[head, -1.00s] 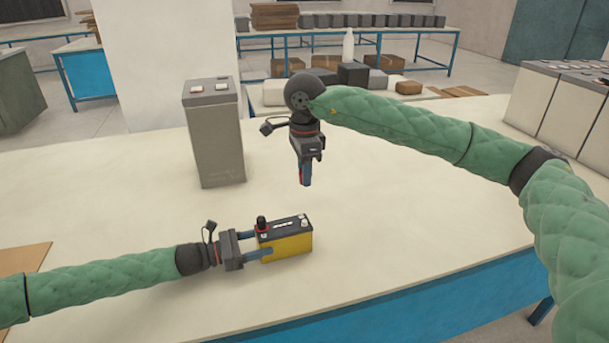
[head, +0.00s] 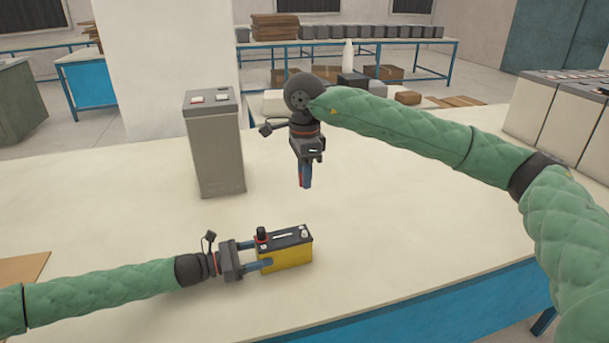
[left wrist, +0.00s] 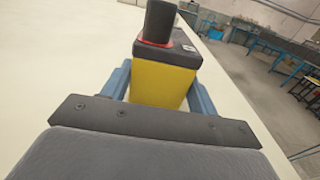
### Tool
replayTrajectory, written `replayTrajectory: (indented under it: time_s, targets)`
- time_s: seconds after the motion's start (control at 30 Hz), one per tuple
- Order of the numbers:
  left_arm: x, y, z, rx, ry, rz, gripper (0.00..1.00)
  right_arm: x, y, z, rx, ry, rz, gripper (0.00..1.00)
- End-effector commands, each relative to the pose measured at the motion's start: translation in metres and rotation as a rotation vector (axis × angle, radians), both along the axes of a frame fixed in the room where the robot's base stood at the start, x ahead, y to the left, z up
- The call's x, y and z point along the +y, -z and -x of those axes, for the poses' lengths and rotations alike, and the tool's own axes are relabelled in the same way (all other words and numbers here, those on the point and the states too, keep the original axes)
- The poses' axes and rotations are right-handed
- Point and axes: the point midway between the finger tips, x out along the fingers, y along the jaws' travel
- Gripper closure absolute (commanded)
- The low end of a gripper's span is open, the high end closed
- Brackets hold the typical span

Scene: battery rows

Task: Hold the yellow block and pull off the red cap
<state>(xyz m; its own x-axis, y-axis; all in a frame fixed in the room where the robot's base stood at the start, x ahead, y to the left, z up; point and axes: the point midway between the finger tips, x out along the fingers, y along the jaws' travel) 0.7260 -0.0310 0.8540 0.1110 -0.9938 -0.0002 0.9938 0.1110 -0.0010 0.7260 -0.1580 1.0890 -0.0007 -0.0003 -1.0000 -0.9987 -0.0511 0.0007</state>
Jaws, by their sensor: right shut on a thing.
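The yellow block (head: 290,258), a battery-like box with a black top, stands upright on the table. On its left end is a black post (head: 261,233) with a red ring at its foot, seen larger in the left wrist view (left wrist: 158,22). My left gripper (head: 260,254) has its blue fingers on either side of the block's left end, with narrow gaps visible in the left wrist view. My right gripper (head: 305,184) points down above the table, behind the block, shut on a small red thing, seemingly the red cap, mostly hidden between its fingers.
A tall grey box (head: 215,150) stands behind and left of the block. Pale boxes (head: 560,110) line the table's right side. A brown sheet (head: 20,268) lies at the left edge. The table (head: 400,210) is bare right of the block.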

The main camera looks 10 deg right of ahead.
Motion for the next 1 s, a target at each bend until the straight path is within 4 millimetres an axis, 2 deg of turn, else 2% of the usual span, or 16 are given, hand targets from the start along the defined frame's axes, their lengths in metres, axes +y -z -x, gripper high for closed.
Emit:
replayTrajectory:
  time_s: [0.03, 0.1, 0.13, 0.4, 0.53, 0.67, 1.0]
  targets:
    - [0.000, 0.000, 0.000, 0.000, 0.000, 0.000, 0.31, 0.000, 0.000, 0.000, 0.000, 0.000, 0.000, 0.97]
    - [0.000, 0.000, 0.000, 0.000, 0.000, 0.000, 0.18, 0.000, 0.000, 0.000, 0.000, 0.000, 0.000, 0.97]
    - [0.000, 0.000, 0.000, 0.000, 0.000, 0.000, 0.16, 0.000, 0.000, 0.000, 0.000, 0.000, 0.000, 0.97]
    - [0.001, 0.000, 0.000, 0.000, 0.000, 0.000, 0.16, 0.000, 0.000, 0.000, 0.000, 0.000, 0.000, 0.97]
    - [0.008, 0.000, 0.000, -0.001, -0.001, -0.001, 0.16, 0.000, 0.000, 0.000, 0.000, 0.000, 0.000, 0.97]
    - [0.026, -0.001, 0.002, -0.003, -0.001, -0.001, 0.16, 0.000, 0.000, 0.000, 0.000, 0.000, 0.000, 0.97]
    - [0.090, 0.001, 0.009, 0.000, -0.002, -0.002, 0.16, 0.000, 0.000, 0.000, 0.000, 0.000, 0.000, 0.97]
